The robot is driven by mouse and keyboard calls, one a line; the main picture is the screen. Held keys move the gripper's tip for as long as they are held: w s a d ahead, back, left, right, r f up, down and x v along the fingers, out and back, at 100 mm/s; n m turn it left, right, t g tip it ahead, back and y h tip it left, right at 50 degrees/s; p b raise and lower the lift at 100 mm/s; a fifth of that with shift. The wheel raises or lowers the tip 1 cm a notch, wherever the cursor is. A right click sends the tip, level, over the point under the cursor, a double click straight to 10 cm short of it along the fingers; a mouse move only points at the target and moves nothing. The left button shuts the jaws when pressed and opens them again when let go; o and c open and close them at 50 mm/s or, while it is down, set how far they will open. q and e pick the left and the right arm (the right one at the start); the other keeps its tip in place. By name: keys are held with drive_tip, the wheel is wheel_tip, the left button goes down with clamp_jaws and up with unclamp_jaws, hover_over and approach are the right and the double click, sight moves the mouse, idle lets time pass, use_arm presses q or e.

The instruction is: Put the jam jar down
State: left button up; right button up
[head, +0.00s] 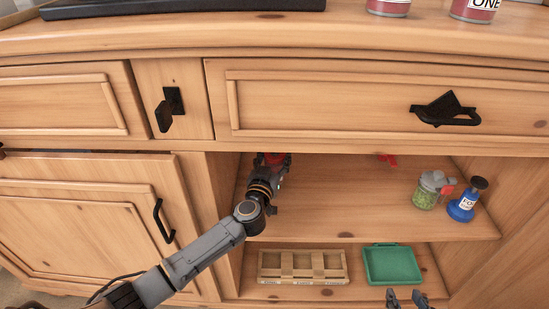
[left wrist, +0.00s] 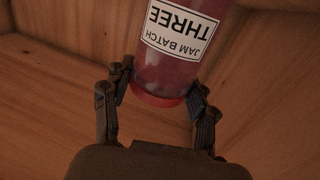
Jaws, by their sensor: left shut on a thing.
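The jam jar (left wrist: 180,45) is dark red with a white label reading "JAM BATCH THREE" and a red lid. It appears upside down in the left wrist view. My left gripper (left wrist: 160,97) is shut on it near the lid end, with one finger on each side. In the head view my left arm reaches into the open cabinet, onto the left of the upper shelf (head: 345,205). I cannot tell whether the jar touches the shelf. My right gripper (head: 406,298) is open and empty at the bottom edge.
A green-filled glass jar (head: 426,196) and a blue bottle (head: 464,203) stand on the shelf's right side. A wooden crate (head: 303,281) and a green tray (head: 391,281) are below. Two red jars (head: 476,12) stand on the dresser top. The middle of the upper shelf is clear.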

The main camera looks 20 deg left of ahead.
use_arm(q)
drive_tip(key=shift+f, duration=0.4)
drive_tip(key=shift+f, duration=0.1)
drive_tip(key=o, duration=1.5)
drive_tip(key=shift+f, duration=0.15)
